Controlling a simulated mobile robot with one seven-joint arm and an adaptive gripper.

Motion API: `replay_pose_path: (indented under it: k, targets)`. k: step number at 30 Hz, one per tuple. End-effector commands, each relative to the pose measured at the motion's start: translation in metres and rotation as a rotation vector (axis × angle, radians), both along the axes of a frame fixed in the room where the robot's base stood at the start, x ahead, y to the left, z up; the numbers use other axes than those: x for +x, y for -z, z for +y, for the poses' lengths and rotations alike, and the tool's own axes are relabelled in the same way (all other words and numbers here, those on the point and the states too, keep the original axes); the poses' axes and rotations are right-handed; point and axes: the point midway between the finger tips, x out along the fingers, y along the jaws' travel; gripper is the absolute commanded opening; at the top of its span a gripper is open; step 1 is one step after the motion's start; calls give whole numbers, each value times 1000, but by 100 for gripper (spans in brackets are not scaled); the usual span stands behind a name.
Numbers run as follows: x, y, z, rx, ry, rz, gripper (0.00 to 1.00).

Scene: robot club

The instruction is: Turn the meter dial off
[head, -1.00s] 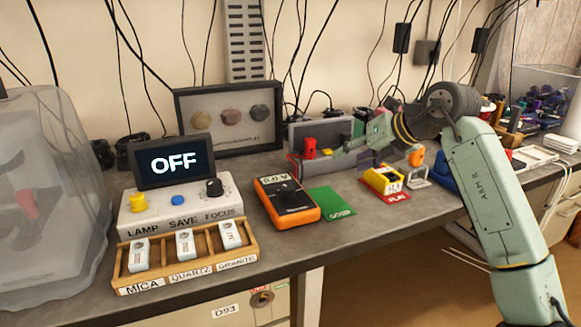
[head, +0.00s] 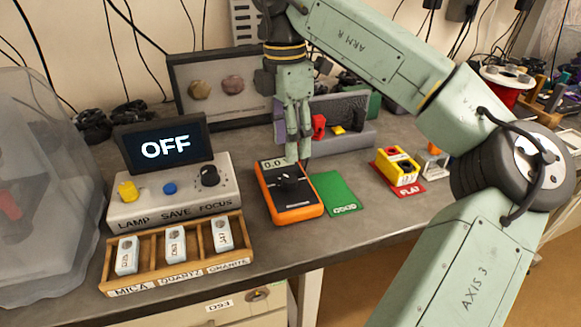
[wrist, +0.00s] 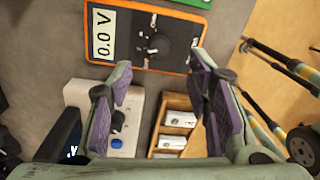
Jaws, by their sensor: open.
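The meter is orange and black (head: 299,210) and lies flat on the bench, with a black round dial (head: 287,179) in its middle. It also shows at the top of the wrist view (wrist: 176,63), where its screen reads 0.0 V and its dial (wrist: 158,44) has a pointer I cannot read clearly. My gripper (head: 298,158) points down above the meter's far right part, fingers apart. In the wrist view my gripper (wrist: 162,66) is open and empty, with the dial beyond the fingertips. I see no contact with the dial.
A green card (head: 337,193) lies right of the meter. A control box (head: 150,206) with a screen reading OFF stands left, behind a wooden tray (head: 193,262) of labelled slides. A yellow block (head: 397,170) on a red card is farther right. A framed display (head: 230,115) stands behind.

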Motion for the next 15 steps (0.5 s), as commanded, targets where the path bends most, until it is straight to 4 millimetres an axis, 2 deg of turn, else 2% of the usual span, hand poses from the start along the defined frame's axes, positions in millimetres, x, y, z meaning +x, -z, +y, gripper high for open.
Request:
replay_pose_path:
  k: [3, 9, 15]
  targets:
    - [-2, 24, -1, 3, -4, 3, 46]
    - [-3, 57, -2, 3, -2, 2, 46]
    - [-4, 75, -2, 2, -1, 0, 46]
